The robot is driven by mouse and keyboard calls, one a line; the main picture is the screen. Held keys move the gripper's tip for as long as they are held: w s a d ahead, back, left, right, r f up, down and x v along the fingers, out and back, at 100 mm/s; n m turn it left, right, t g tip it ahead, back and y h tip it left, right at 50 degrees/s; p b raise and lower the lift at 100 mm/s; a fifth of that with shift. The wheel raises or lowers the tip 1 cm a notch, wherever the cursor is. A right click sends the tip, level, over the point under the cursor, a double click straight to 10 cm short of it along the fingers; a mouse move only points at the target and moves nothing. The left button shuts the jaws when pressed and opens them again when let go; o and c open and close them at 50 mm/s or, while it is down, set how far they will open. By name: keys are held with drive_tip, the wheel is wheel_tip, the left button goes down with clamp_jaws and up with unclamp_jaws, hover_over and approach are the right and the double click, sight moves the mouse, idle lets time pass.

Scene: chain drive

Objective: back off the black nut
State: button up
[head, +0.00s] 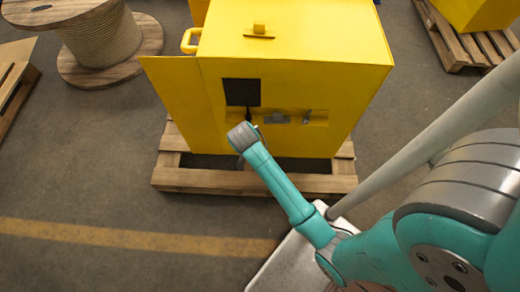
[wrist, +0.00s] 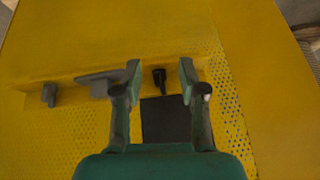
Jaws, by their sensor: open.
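The black nut (wrist: 159,76) shows in the wrist view on the yellow machine, at the edge of a recess, with a dark stem below it. My gripper (wrist: 160,68) is open, its two fingers standing apart on either side of the nut in the picture. A gap shows on both sides and the gripper holds nothing. I cannot tell how far the fingertips are from the nut in depth. In the head view my wrist is in front of the yellow machine (head: 290,60) and hides most of the gripper; the nut is not clear there.
A dark square panel (wrist: 165,125) lies behind my fingers. A grey plate (wrist: 100,82) and a grey knob (wrist: 48,95) sit left of the nut in the wrist view. The machine stands on a wooden pallet (head: 200,180), its door (head: 178,95) open at the left. A cable spool (head: 143,45) stands farther left.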

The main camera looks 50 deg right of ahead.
drive_tip(key=s+a+n+t+y, duration=0.1)
drive_tip(key=s+a+n+t, duration=0.1)
drive_tip(key=s+a, duration=0.3)
drive_tip(key=s+a+r+n+t, duration=0.1)
drive_tip(key=s+a+n+t, duration=0.2)
drive_tip(key=s, duration=0.7)
drive_tip(key=shift+s+a+n+y, duration=0.25)
drive_tip(key=shift+a+n+y, duration=0.2)
drive_tip(key=shift+a, duration=0.4)
